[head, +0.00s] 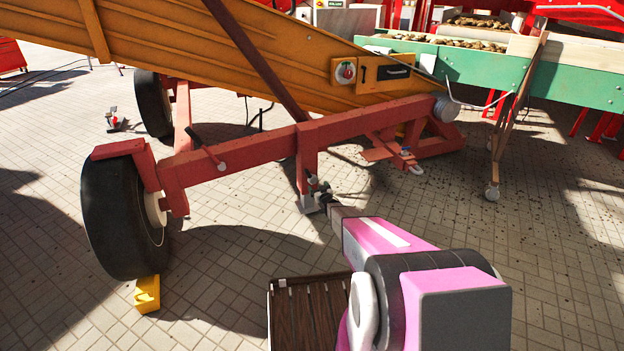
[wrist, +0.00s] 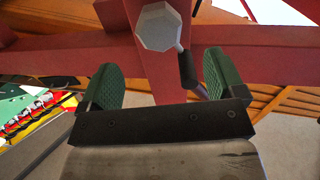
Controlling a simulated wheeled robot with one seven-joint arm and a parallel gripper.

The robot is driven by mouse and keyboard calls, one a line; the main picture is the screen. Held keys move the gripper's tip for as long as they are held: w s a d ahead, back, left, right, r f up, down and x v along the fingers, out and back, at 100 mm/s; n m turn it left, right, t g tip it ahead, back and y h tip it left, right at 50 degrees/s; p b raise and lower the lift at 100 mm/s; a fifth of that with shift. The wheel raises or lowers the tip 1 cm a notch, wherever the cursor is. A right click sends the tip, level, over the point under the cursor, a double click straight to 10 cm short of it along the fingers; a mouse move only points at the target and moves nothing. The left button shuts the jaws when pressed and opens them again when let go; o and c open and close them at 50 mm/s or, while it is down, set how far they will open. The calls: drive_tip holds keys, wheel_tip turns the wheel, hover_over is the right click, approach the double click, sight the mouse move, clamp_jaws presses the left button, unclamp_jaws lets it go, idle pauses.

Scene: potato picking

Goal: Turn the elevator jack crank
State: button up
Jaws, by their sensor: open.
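The elevator's jack is a red post (head: 307,160) hanging from the red frame beam, with a grey foot plate (head: 308,205) on the paving. In the wrist view, the crank has a grey octagonal hub (wrist: 158,27) and a short dark handle (wrist: 187,68). My gripper (wrist: 160,78) is open, with green-padded fingers on either side. The handle shows between the fingers, closer to the right one, and looks clear of both. In the head view, my gripper (head: 321,194) is at the jack post, small and dark, and mostly hides the crank.
The orange elevator (head: 210,45) slopes across the back above the red beam (head: 235,150). A black wheel (head: 120,215) with a yellow chock (head: 147,294) stands at left. A green conveyor (head: 480,70) carrying potatoes is at upper right.

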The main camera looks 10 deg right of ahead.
sight(314, 181)
drive_tip(key=x, duration=0.9)
drive_tip(key=shift+w, duration=0.25)
drive_tip(key=shift+c, duration=0.4)
drive_tip(key=c, duration=1.2)
